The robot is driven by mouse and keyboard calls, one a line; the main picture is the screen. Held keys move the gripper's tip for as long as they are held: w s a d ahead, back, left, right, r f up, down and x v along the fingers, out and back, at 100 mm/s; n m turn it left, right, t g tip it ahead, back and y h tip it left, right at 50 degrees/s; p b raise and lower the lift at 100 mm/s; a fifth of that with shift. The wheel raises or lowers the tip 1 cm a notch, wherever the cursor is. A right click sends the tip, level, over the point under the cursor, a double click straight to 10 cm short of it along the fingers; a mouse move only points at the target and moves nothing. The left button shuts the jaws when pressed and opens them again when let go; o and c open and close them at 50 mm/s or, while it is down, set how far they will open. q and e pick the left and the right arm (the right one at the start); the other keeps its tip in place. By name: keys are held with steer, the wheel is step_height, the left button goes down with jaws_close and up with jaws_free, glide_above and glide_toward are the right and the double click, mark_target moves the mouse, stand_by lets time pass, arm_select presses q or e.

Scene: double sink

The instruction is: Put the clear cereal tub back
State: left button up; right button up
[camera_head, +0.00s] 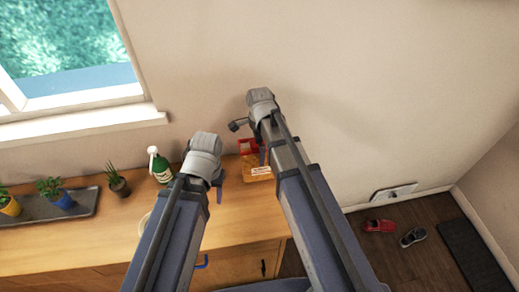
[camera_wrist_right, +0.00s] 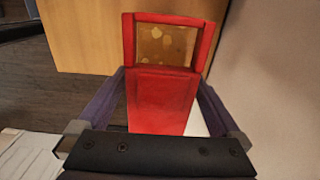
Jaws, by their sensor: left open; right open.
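The clear cereal tub (camera_head: 257,172) stands near the right end of the wooden counter, against the wall. It has a red top and tan contents, and it is partly hidden behind my right arm. In the right wrist view its red lid (camera_wrist_right: 160,100) and a clear panel with cereal behind it show large. My right gripper (camera_wrist_right: 165,88) is open, with one finger on each side of the red lid. I cannot tell whether the fingers touch it. My left gripper (camera_head: 218,186) is open and empty above the counter, left of the tub.
A green bottle (camera_head: 161,168) with a white top stands left of my left gripper. A small potted plant (camera_head: 119,184) and a dark tray (camera_head: 85,207) with pots are further left. The wall is close behind the tub. Shoes (camera_head: 379,226) lie on the floor at right.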

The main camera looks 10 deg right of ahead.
step_height(320, 180, up, 11)
steer(key=p, duration=1)
arm_select(q)
step_height(320, 180, up, 11)
